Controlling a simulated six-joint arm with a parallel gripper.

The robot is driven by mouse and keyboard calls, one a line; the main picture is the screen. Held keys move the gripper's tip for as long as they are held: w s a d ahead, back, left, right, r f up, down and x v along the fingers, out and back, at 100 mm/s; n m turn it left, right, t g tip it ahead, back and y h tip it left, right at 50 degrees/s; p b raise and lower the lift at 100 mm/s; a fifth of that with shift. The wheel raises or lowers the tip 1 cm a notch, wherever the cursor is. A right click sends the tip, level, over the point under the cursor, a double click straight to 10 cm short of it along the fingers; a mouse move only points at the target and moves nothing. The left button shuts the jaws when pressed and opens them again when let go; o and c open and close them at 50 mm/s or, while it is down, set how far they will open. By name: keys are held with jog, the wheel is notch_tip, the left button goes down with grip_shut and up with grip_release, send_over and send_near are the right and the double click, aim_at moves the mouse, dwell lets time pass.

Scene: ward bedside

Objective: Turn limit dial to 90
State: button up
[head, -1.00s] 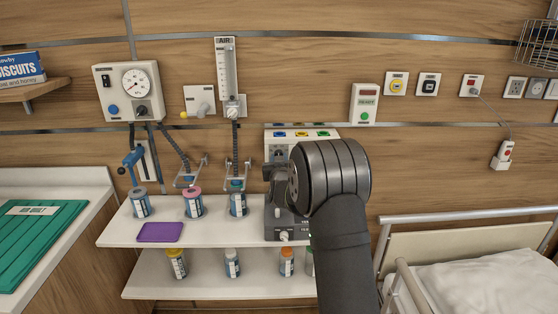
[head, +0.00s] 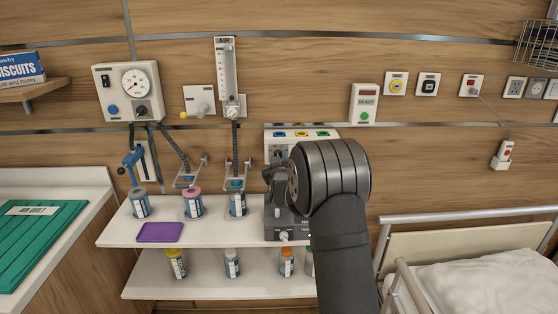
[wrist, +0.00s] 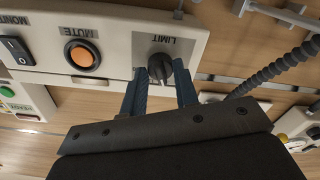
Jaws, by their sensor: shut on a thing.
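The limit dial (wrist: 160,67) is a dark round knob beside the LIMIT label at the end of a white panel (wrist: 112,50) in the wrist view. The lettering is upside down there. My gripper (wrist: 160,71) has its two blue-grey fingers on either side of the dial and is shut on it. In the head view the white alarm box (head: 302,133) is on the wall behind my arm. The dial (head: 278,153) shows in part at its left end, just above my gripper. No scale numbers can be read, so the dial's setting cannot be told.
The orange MUTE button (wrist: 82,55) and a black rocker switch (wrist: 17,50) are beside the dial. A corrugated hose (wrist: 280,70) runs close by. The white shelf (head: 182,235) below holds jars and a purple pad (head: 160,232). A bed rail (head: 470,214) is at right.

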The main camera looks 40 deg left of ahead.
jog(key=o, duration=1)
jog(key=shift+c, duration=0.2)
jog(key=v, duration=1.7)
jog(key=shift+d, duration=0.2)
jog(key=shift+s+r, duration=0.1)
jog(key=x, duration=1.7)
jog(key=shift+a, duration=0.2)
